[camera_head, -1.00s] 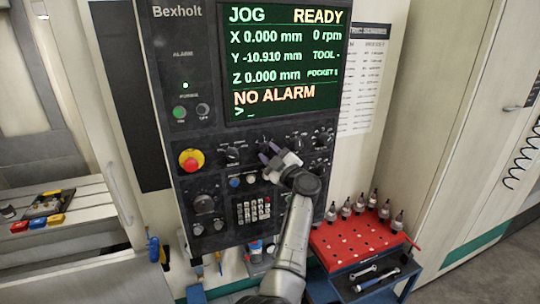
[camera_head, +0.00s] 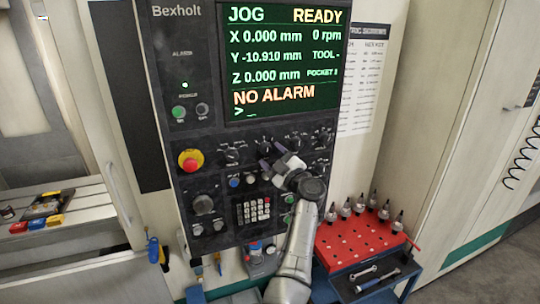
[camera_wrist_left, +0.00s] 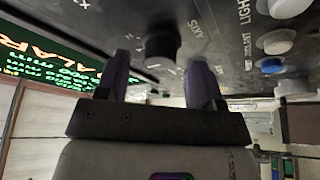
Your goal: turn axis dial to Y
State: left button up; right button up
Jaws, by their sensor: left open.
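The axis dial (camera_wrist_left: 162,48) is a black knob on the panel, with the word AXIS printed beside it in the left wrist view. In the head view the dial (camera_head: 265,147) is partly covered by my gripper. My left gripper (camera_head: 271,155) is open at the panel. In the left wrist view its dark purple fingers (camera_wrist_left: 161,75) stand one on each side of the dial, with a gap at each side. I cannot tell how far the fingertips reach along the knob. The dial's setting is too unclear to read. My right gripper is not in view.
The screen (camera_head: 283,55) reads JOG, READY and NO ALARM. Other knobs (camera_head: 232,156), a blue button (camera_head: 234,181), a keypad (camera_head: 254,210) and a red emergency stop (camera_head: 190,160) surround the dial. A red tool rack (camera_head: 355,243) stands at lower right.

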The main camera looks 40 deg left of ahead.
pick_arm(q)
jog(key=b+v, duration=0.2)
jog(key=v, duration=1)
